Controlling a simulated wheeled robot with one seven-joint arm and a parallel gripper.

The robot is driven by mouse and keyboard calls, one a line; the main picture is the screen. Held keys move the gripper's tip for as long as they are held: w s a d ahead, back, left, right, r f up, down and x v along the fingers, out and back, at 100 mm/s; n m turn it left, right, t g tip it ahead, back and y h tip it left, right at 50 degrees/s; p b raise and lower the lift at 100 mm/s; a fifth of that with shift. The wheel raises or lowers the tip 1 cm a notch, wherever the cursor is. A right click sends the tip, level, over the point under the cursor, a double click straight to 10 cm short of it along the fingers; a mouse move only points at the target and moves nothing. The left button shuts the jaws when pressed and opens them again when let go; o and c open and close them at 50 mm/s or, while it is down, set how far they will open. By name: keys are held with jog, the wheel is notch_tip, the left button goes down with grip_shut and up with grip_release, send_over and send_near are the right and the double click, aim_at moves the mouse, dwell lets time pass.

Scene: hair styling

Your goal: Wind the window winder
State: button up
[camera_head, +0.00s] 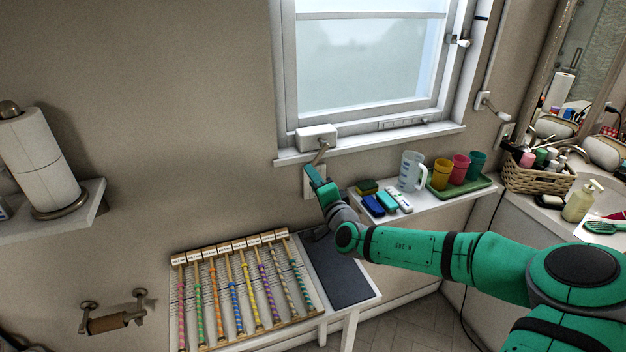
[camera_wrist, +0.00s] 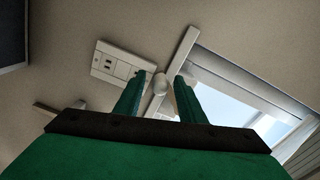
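The window winder has a white housing (camera_head: 317,135) on the left end of the window sill, with a short crank (camera_head: 321,153) hanging down from it. My gripper (camera_head: 312,174) is just below the crank in the head view, against the wall area. In the wrist view my gripper (camera_wrist: 159,78) has its two green fingers apart, with the winder's pale round knob (camera_wrist: 160,83) between their tips. Gaps show on both sides of the knob, so the fingers do not look closed on it. The exact depth between fingers and knob is hard to judge.
A wall socket (camera_wrist: 122,65) is close by the fingers. A white shelf (camera_head: 425,209) with cups and a jug is to the right. A rack of coloured rods (camera_head: 240,285) stands below. Another small crank (camera_head: 487,101) is on the wall right of the window (camera_head: 365,60).

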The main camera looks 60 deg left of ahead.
jog(key=s+d, duration=0.1)
jog(key=d, duration=0.9)
jog(key=shift+s, duration=0.35)
jog(key=shift+d, duration=0.1)
